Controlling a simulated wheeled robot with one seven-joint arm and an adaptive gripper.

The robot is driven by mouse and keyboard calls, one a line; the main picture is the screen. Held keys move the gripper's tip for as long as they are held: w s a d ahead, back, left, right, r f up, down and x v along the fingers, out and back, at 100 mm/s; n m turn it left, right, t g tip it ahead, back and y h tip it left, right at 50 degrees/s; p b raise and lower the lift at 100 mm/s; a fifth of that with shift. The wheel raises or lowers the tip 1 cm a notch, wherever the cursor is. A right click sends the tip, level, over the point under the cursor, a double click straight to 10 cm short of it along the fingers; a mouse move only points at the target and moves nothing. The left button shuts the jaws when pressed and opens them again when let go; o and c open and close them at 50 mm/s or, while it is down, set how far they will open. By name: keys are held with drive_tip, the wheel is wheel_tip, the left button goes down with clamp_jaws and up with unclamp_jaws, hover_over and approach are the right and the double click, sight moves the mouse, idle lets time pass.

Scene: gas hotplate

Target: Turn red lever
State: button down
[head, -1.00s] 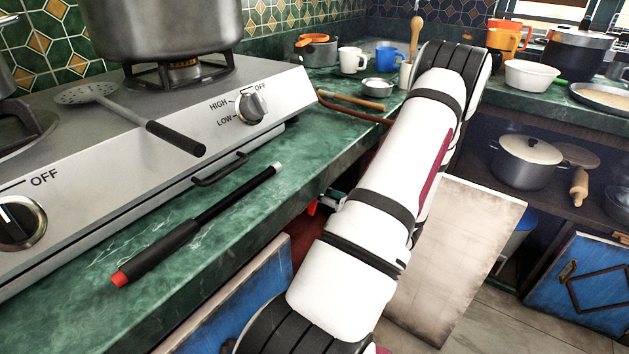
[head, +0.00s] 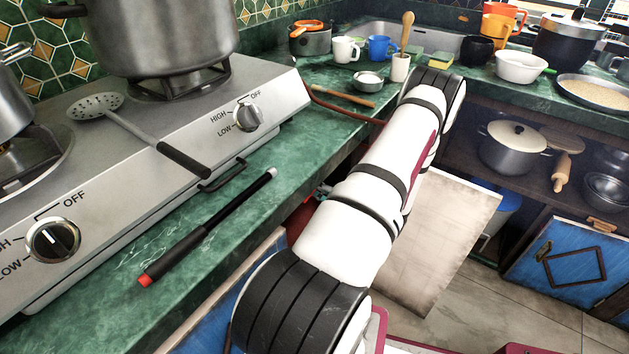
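The red lever cannot be made out for certain. A small patch of red and pale parts (head: 320,192) shows under the counter edge, just left of my arm, and is too small to tell apart. A dark red rounded surface (head: 299,220) shows below it, mostly covered by my arm. My white arm crosses the middle of the head view and bends at the top right. My gripper is hidden behind the arm, so its opening and any contact cannot be seen.
The gas hotplate (head: 180,140) stands on the green counter (head: 125,268), with a large pot (head: 160,35) and a skimmer (head: 180,160) on it. A black lighter (head: 205,230) lies in front. An open cabinet door (head: 435,240) stands right of my arm.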

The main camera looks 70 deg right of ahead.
drive_tip(key=shift+f+m+p, duration=0.3)
drive_tip(key=shift+m+p, duration=0.1)
drive_tip(key=shift+m, duration=0.6)
drive_tip(key=c, duration=1.7)
unclamp_jaws()
drive_tip(key=shift+s, duration=0.1)
drive_tip(key=v, duration=1.1)
drive_tip(key=shift+s+a, duration=0.1)
drive_tip(key=shift+s, duration=0.25)
